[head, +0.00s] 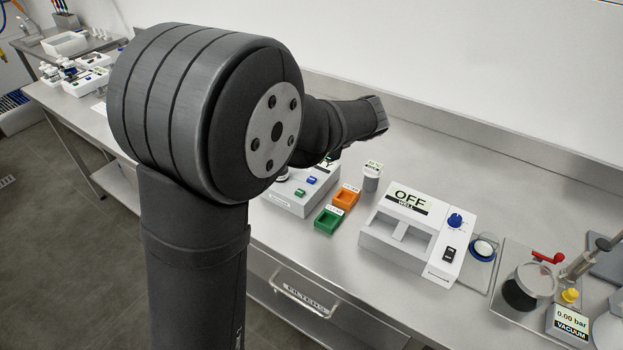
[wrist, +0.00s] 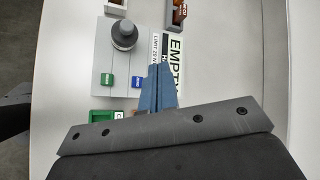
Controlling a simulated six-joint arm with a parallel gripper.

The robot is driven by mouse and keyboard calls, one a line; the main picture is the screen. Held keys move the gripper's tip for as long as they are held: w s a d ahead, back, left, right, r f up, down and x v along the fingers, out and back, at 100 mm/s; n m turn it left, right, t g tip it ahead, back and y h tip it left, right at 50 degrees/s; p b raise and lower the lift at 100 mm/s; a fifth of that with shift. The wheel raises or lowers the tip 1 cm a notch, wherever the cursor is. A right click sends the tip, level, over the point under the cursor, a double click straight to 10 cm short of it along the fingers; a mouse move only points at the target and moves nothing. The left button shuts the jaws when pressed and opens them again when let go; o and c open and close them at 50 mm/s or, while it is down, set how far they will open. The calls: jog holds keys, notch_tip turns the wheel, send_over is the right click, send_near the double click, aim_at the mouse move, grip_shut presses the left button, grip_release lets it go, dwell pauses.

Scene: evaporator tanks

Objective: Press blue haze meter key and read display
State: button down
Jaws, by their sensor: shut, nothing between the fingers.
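The haze meter (wrist: 103,55) is a light box with a green key (wrist: 107,79) and a blue key (wrist: 136,81). A grey knob-like cylinder (wrist: 123,34) stands on it. Its display (wrist: 176,50) reads EMPTY in the wrist view, partly covered by my fingers. My gripper (wrist: 157,68) is shut and empty, with its blue fingers just right of the blue key in that view. I cannot tell its height or whether it touches. In the head view the meter (head: 299,204) is partly hidden by my arm, with its blue key (head: 311,181) visible.
An orange tray (head: 345,198) and a green tray (head: 328,221) stand right of the meter. A white device reading OFF (head: 443,236) and a vacuum gauge (head: 570,323) reading 0.00 bar are farther right.

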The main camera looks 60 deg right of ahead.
send_over(314, 184)
jog(key=shift+d+f, duration=0.1)
jog(key=shift+f, duration=4.3)
jog(key=shift+f, duration=0.15)
jog(key=shift+f, duration=0.25)
jog(key=shift+f, duration=0.45)
jog(key=shift+r, duration=0.9)
jog(key=shift+r, duration=0.1)
jog(key=shift+r, duration=2.4)
